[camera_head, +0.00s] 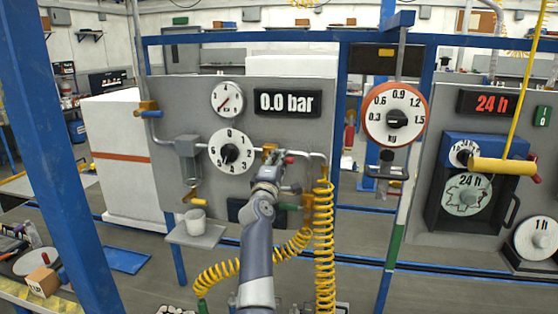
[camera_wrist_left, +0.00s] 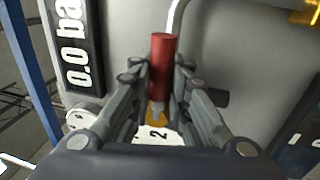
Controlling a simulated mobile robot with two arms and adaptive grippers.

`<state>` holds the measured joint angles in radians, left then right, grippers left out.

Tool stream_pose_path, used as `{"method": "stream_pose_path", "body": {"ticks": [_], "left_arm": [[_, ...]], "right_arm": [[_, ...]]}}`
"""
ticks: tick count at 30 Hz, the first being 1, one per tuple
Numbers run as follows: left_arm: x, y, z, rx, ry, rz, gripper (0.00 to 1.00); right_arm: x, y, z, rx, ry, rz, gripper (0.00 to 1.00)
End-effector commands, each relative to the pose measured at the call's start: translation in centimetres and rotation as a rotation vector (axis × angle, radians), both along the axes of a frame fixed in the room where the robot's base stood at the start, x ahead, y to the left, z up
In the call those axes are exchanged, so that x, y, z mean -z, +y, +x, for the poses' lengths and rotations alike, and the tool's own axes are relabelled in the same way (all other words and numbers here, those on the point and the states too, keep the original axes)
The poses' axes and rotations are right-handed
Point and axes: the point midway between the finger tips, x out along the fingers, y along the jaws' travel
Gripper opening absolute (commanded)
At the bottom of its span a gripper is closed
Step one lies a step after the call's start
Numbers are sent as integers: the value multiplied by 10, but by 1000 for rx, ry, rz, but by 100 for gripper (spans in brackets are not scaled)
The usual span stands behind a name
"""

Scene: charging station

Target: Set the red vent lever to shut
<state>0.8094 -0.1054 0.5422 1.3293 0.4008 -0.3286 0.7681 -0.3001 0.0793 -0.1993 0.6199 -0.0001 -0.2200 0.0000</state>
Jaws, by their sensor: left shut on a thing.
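The red vent lever (camera_wrist_left: 162,65) shows in the left wrist view as a red cylindrical grip pointing up between my fingers. My left gripper (camera_wrist_left: 160,95) is shut on it, with a finger on each side. In the head view only the red tip of the lever (camera_head: 289,159) shows, just right of my left gripper (camera_head: 272,158); the gripper hides the rest. The pressure display (camera_head: 285,103) above reads 0.0 bar. My right gripper is not in view.
A numbered dial (camera_head: 232,152) is left of my gripper, with a small gauge (camera_head: 227,98) above it. A coiled yellow hose (camera_head: 323,235) hangs close on the right.

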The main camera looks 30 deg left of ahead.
Motion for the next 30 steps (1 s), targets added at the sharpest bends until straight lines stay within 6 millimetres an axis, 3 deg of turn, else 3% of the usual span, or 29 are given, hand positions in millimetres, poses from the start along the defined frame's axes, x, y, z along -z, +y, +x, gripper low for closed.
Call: {"method": "stream_pose_path", "body": {"ticks": [5,6,9,20,30], "left_arm": [[5,-1,1,4,6,-8,0],[5,-1,1,4,6,-7,20],[4,-1,0,3,5,-6,37],[2,-1,-2,0,1,-2,37],[10,-11,-36,0,2,-3,37]], "right_arm": [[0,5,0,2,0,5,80],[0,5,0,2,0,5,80],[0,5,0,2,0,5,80],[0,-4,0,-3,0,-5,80],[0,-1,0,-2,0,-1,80]]}}
